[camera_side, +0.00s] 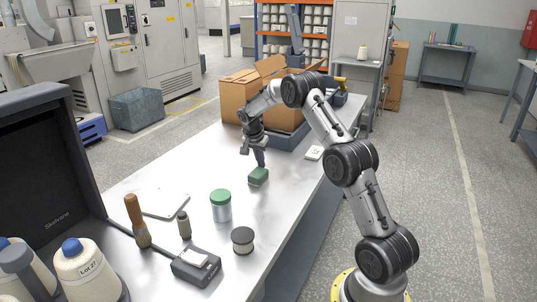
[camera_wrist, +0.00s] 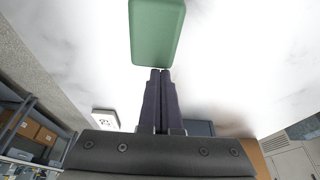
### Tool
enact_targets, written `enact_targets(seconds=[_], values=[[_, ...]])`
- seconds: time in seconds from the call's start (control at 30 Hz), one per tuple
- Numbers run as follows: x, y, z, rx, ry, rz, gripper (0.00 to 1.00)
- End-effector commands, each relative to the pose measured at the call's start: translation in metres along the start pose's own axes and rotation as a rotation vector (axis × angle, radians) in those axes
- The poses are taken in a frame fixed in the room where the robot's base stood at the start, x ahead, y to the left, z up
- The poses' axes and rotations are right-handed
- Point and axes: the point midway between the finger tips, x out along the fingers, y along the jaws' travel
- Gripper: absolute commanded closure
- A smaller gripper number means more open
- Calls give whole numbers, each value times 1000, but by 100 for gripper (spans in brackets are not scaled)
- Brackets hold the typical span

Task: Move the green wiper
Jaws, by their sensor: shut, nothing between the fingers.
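The green wiper (camera_side: 258,176) is a small block lying on the white table, near the table's middle. In the wrist view the green wiper (camera_wrist: 156,30) lies just beyond my fingertips, its near edge close to them. My gripper (camera_side: 261,164) points down at the wiper's far side in the side view. In the wrist view my gripper (camera_wrist: 160,72) has its two dark fingers together, with nothing between them. I cannot tell whether the fingertips touch the wiper.
A green-lidded jar (camera_side: 221,206), a dark spool (camera_side: 242,240), a wooden-handled tool (camera_side: 138,221) and a small device (camera_side: 195,266) stand nearer the camera. A white card (camera_side: 314,153) lies right of the wiper. Cardboard boxes (camera_side: 240,92) stand behind. The table around the wiper is clear.

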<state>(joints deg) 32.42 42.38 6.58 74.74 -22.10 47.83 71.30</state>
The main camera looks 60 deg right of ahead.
Motion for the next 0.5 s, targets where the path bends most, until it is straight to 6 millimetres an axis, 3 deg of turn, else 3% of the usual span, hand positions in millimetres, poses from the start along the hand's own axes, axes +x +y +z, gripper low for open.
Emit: enact_targets(seconds=[0.03, 0.2, 0.33, 0.5], values=[[-6, 0, 16, -6, -1, 0, 100], [-20, 0, 56, -5, -1, 0, 100], [-25, 0, 72, -2, -1, 1, 100], [-27, 0, 77, 0, 0, 0, 100]])
